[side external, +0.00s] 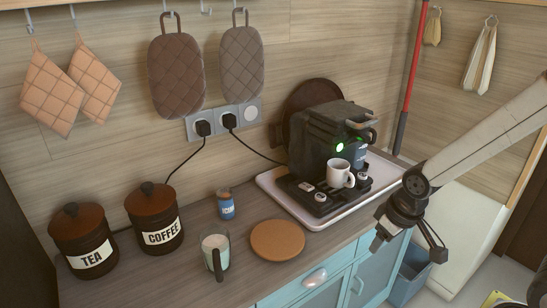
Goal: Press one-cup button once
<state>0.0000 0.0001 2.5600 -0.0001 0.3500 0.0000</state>
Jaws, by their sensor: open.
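The dark coffee machine (312,143) stands on a pale tray on the counter, with a lit green light (339,147) on its front. A white mug (338,174) sits on its low front base. Small pale-topped buttons (320,196) show on the base on both sides of the mug. Their markings are too small to read, so I cannot tell which is the one-cup button. My gripper (408,248) is open and empty, its fingers spread and pointing down. It appears in front and to the right of the machine, near the counter's front edge, apart from the buttons.
The tray (273,186) has a raised rim. A round cork mat (277,239), a glass mug (215,254), a blue jar (226,206) and coffee (154,216) and tea (83,240) canisters stand left. Power cords run behind.

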